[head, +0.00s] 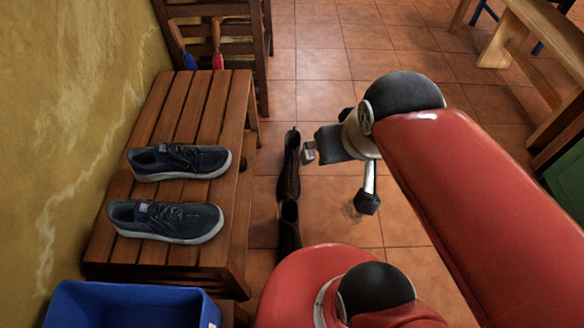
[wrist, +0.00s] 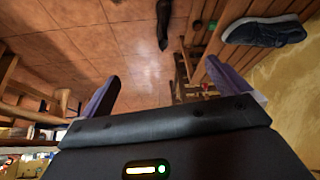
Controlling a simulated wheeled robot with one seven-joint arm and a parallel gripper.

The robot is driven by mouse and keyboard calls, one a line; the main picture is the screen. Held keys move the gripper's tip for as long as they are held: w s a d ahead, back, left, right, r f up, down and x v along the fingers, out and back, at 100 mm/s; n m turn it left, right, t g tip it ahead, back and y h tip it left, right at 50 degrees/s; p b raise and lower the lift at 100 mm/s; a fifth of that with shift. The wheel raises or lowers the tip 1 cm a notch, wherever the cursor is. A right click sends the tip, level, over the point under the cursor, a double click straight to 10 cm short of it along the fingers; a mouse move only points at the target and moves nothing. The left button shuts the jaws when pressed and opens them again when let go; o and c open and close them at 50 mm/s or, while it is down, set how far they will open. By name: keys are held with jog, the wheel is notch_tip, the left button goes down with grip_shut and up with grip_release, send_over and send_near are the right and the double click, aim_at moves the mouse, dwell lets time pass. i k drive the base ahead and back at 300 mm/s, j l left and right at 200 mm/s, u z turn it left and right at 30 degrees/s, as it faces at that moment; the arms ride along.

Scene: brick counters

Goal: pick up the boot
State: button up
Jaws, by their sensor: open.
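Two dark boots stand on the tiled floor beside the slatted wooden bench in the head view: a farther boot (head: 291,165) and a nearer boot (head: 289,232), partly cut off from sight by my red arm. My gripper (head: 309,152) is just to the right of the farther boot in this view; its fingers are small and partly hidden here. In the wrist view my gripper (wrist: 166,88) has its two fingers wide apart with nothing between them. One dark boot (wrist: 163,24) shows beyond the fingers at the top edge, apart from them.
The slatted bench (head: 119,247) holds two dark sneakers, one farther (head: 180,161) and one nearer (head: 166,220). A blue crate (head: 130,306) is at the lower left. A wooden chair (head: 215,30) stands behind the bench. Open floor (head: 335,55) lies at the back; wooden furniture (head: 540,35) is at right.

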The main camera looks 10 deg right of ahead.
aim_at(288, 184)
jog(key=k+j+u, duration=0.15)
jog(key=k+u, duration=0.2)
jog(key=k, duration=0.3)
jog(key=i+l+u, duration=0.15)
jog(key=l+u, duration=0.25)
jog(key=i+l+u, duration=0.15)
jog(key=u, duration=0.2)
jog(key=l+u, duration=0.4)
jog(key=i+l, duration=0.1)
jog(key=l, duration=1)
jog(key=i+l, duration=0.15)
jog(key=l, duration=0.4)
jog(key=i+l, duration=0.1)
jog(key=l, duration=0.45)
jog(key=i+l, duration=0.1)
jog(key=l, duration=0.45)
